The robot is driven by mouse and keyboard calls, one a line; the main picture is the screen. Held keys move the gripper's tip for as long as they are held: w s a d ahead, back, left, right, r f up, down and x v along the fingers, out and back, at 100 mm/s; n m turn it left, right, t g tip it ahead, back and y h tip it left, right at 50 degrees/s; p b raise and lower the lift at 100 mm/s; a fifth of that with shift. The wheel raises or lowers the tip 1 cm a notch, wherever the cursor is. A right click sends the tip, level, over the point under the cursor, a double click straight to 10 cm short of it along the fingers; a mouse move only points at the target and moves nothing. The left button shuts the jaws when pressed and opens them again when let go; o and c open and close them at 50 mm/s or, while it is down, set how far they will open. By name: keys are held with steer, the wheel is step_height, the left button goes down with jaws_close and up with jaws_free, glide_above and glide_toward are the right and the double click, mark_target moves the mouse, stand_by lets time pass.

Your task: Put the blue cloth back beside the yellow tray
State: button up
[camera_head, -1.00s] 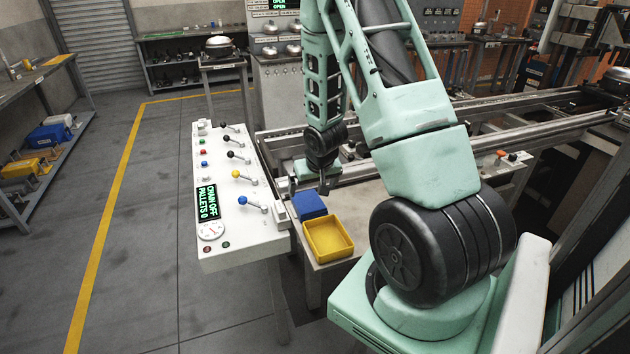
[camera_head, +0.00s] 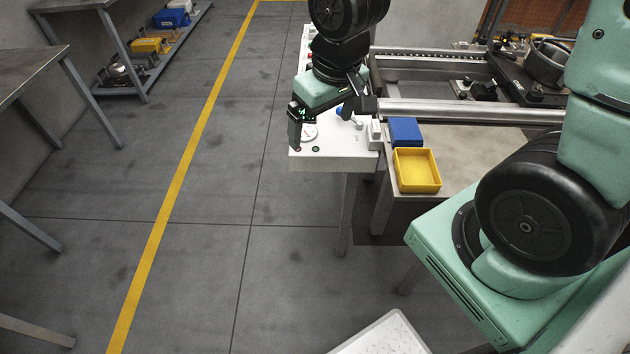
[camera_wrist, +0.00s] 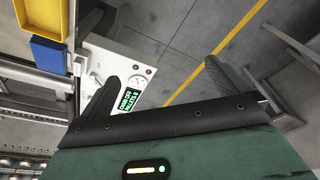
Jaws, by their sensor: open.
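The blue cloth (camera_head: 405,131) lies as a folded block on the bench, right behind the yellow tray (camera_head: 417,170). I cannot tell whether cloth and tray touch. The tray looks empty. In the wrist view the cloth (camera_wrist: 48,54) and part of the tray (camera_wrist: 42,17) show at the upper left. My gripper (camera_head: 329,116) is left of the cloth, above the front end of the white control panel. Its fingers are wide apart, with nothing between them in the wrist view (camera_wrist: 162,72).
The white control panel (camera_head: 340,158), with levers and a display, stands directly left of the bench (camera_head: 462,150). Conveyor rails (camera_head: 470,112) run behind the bench. Bare bench top lies right of the cloth. Open floor with a yellow line (camera_head: 190,150) is at left.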

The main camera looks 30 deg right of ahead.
steer(key=s+a+r+n+g, duration=0.1)
steer(key=s+a+r+n, duration=0.1)
steer(key=s+a, duration=0.3)
steer(key=s+a+r+n+g, duration=0.1)
steer(key=s+a+n, duration=0.3)
steer(key=s, duration=0.6)
steer(key=shift+a+r, duration=0.75)
steer(key=shift+a, duration=0.1)
